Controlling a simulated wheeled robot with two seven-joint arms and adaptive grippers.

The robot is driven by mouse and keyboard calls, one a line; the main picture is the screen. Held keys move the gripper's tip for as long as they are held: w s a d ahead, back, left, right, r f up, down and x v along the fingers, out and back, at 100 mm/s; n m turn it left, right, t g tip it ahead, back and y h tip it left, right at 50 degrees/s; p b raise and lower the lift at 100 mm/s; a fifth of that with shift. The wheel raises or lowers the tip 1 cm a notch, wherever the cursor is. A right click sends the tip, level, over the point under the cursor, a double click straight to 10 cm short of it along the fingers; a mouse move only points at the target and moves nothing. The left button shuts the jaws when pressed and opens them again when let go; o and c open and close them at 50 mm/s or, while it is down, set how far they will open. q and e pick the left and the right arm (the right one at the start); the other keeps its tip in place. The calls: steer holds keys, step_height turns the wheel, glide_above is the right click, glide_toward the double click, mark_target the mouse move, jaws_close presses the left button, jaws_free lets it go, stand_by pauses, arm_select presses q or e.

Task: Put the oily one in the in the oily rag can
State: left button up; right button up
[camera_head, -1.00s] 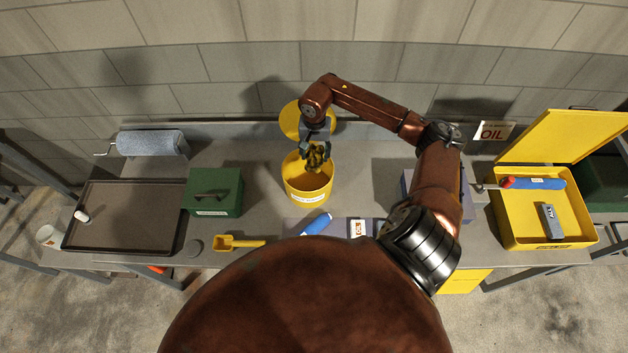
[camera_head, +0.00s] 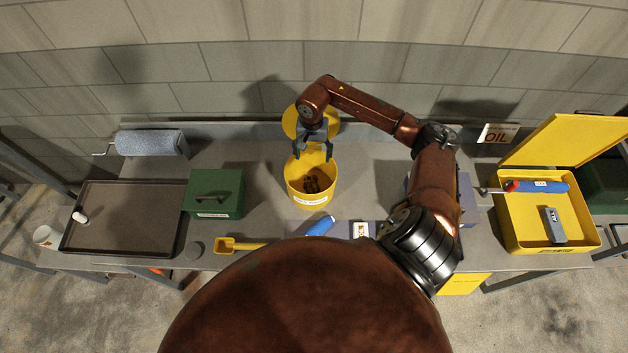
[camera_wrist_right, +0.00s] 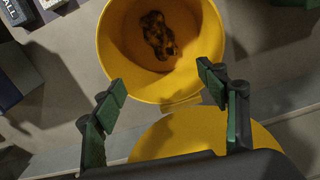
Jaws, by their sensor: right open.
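The yellow oily rag can (camera_head: 309,196) stands on the bench near the middle, its round lid (camera_head: 291,122) open behind it. The oily rag (camera_head: 312,184), yellow-brown with dark stains, lies crumpled inside the can. In the right wrist view the rag (camera_wrist_right: 158,36) rests on the bottom of the can (camera_wrist_right: 112,50), apart from the fingers. My right gripper (camera_head: 313,155) is above the back of the can's opening, open and empty. Its two fingers (camera_wrist_right: 165,92) are spread wide in the wrist view. My left gripper is not in view.
A green box (camera_head: 215,194) and a dark tray (camera_head: 120,216) are at the left, with a grey cloth roll (camera_head: 150,143) behind. A yellow scoop (camera_head: 240,245) lies in front. An open yellow case (camera_head: 520,235) with tools stands at the right.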

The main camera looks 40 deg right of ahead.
step_height(320, 180, up, 12)
steer(key=shift+w, duration=0.25)
steer(key=shift+f, duration=0.15)
stand_by(0.4)
